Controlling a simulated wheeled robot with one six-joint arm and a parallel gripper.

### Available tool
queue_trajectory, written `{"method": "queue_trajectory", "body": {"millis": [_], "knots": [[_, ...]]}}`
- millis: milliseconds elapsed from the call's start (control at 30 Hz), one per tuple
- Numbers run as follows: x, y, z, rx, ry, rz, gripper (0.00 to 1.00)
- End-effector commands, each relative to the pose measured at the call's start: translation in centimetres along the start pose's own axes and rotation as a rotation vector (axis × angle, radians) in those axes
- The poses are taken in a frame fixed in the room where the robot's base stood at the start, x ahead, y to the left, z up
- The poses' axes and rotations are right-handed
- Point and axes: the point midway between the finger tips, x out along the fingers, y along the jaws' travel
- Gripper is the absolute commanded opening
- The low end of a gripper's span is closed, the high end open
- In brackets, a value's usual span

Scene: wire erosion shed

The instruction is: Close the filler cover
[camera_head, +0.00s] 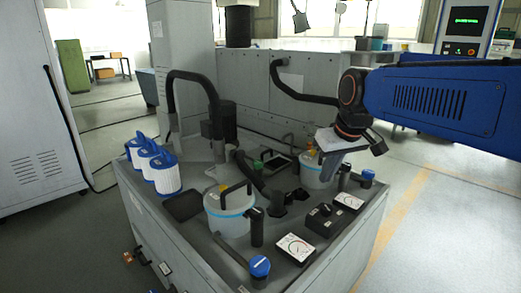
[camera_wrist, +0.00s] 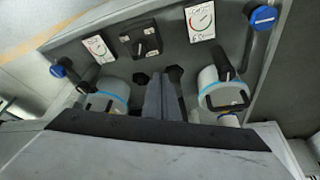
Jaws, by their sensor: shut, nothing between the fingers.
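I cannot tell for certain which part is the filler cover. A dark square panel (camera_head: 183,206) lies at the left of the grey tank top, and a dark framed panel (camera_head: 278,163) is at its back; neither shows clearly as open or shut. My gripper (camera_head: 326,176) points down over the right rear of the tank top, by the right-hand white canister (camera_head: 312,172), which it partly hides. In the wrist view my grey fingers (camera_wrist: 163,90) are together and empty, pointing between two canisters. The gripper body hides the lower part of that view.
A front canister (camera_head: 228,213), blue-capped pipes (camera_head: 260,267), gauges (camera_head: 296,248) and a black switch box (camera_head: 324,218) crowd the tank top (camera_head: 200,229). White filters (camera_head: 162,173) stand at left, beside a bent black hose (camera_head: 196,77). Floor at right (camera_head: 440,215) is clear.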

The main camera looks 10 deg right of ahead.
Motion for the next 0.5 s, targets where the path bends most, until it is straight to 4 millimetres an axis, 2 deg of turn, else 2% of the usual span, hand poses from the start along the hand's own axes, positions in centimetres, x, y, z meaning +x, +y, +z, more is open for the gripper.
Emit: {"method": "queue_trajectory", "body": {"millis": [100,500], "knots": [[0.0,0.2,-3.7,-0.026,-0.006,-0.01,0.0],[1.4,0.9,-15.3,-0.118,-0.018,-0.046,0.0]]}}
